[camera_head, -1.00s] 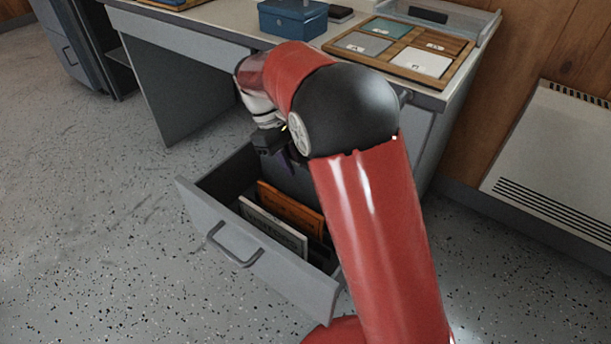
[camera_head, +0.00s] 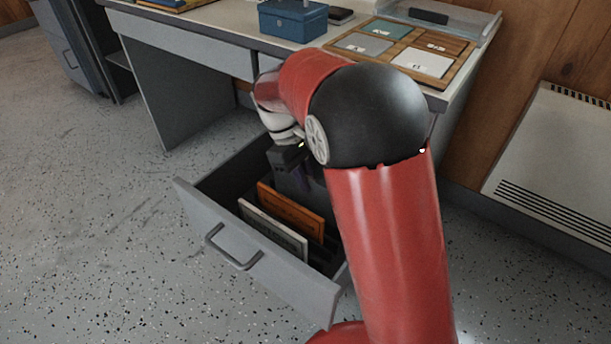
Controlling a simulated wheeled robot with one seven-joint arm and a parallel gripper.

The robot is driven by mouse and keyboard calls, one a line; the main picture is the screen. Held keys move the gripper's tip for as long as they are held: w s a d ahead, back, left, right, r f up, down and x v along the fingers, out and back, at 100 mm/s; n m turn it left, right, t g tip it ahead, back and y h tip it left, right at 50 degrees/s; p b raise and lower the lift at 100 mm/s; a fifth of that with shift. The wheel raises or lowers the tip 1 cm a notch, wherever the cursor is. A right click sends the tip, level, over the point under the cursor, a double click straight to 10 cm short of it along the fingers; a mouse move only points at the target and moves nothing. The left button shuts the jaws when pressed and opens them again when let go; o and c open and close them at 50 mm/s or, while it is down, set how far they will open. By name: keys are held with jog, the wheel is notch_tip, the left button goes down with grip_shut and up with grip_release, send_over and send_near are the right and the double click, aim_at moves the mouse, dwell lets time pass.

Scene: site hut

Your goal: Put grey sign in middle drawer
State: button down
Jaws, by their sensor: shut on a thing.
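The open drawer (camera_head: 268,275), pulled out from under the desk, holds an orange sign and a pale-faced sign, both standing on edge. My gripper (camera_head: 290,163) is over the rear part of this drawer, pointing down, partly hidden by my arm. It is shut on the grey sign (camera_head: 296,186), a dark grey panel hanging upright behind the orange sign. The grey sign's lower part seems to be inside the drawer; its lower edge is hidden, so I cannot tell whether it touches the bottom. Whether this is the middle drawer cannot be seen.
The orange sign (camera_head: 292,212) and pale sign (camera_head: 272,231) stand near the drawer front. On the desk (camera_head: 225,22) are a blue box (camera_head: 292,20), a wooden board (camera_head: 455,55) with several tiles, and a clear tray (camera_head: 470,22). A white heater (camera_head: 560,150) is at right.

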jog(key=shift+f, duration=0.25)
jog(key=c, duration=1.5)
grip_release()
jog(key=shift+c, duration=0.2)
jog(key=v, duration=0.2)
jog(key=p+v, duration=0.1)
jog(key=v, duration=0.1)
jog(key=shift+s+d+r, duration=0.1)
jog(key=shift+r, duration=0.3)
jog(key=w+a, duration=0.2)
jog(key=a, duration=0.1)
jog(key=w+a+p, duration=0.1)
jog(key=w+a, duration=0.2)
jog(key=w+a+p, duration=0.1)
jog(key=w+a, duration=0.1)
jog(key=a, duration=0.1)
jog(key=shift+w+a+f, duration=0.15)
jog(key=shift+a+f, duration=0.1)
